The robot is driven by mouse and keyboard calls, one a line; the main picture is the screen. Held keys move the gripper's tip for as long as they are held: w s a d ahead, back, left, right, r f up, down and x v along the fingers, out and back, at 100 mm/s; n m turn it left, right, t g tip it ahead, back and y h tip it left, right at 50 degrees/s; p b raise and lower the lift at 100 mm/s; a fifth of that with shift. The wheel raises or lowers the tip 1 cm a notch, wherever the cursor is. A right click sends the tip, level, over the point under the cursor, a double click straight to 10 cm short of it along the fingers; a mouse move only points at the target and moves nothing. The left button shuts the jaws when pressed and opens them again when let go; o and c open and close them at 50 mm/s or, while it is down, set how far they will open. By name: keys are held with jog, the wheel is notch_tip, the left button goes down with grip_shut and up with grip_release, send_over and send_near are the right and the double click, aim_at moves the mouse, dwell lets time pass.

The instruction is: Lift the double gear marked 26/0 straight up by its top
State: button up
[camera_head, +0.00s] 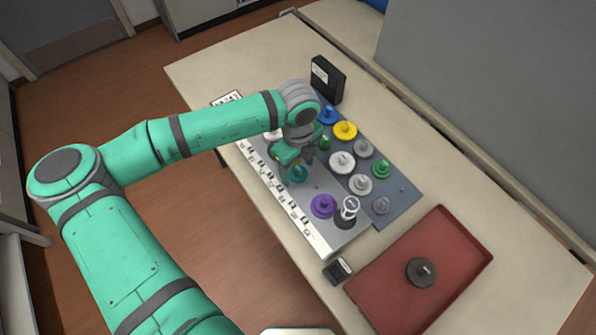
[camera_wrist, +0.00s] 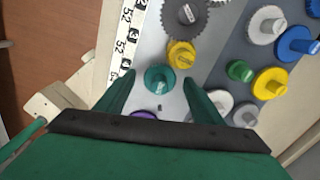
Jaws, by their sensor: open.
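A teal double gear (camera_head: 299,174) stands on the light grey rack plate. It also shows in the wrist view (camera_wrist: 160,79), with its narrow stub upward. No 26/0 mark is readable on any gear, so I cannot confirm which one bears it. My gripper (camera_head: 296,164) is open above the plate. In the wrist view its fingertips (camera_wrist: 159,76) lie on either side of the teal gear in the picture. I see no contact, and the height gap cannot be told. The arm and gripper hide part of the plate in the head view.
A yellow gear (camera_wrist: 181,54) and a purple gear (camera_head: 323,206) flank the teal one. Several more gears stand on the dark grey mat (camera_head: 403,190). A black box (camera_head: 327,79) stands behind. A red tray (camera_head: 462,225) holds a dark gear (camera_head: 421,272). The table's right end is clear.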

jog(key=shift+w, duration=0.1)
jog(key=c, duration=1.1)
jog(key=shift+d, duration=0.1)
jog(key=shift+c, duration=0.2)
jog(key=shift+r, duration=0.1)
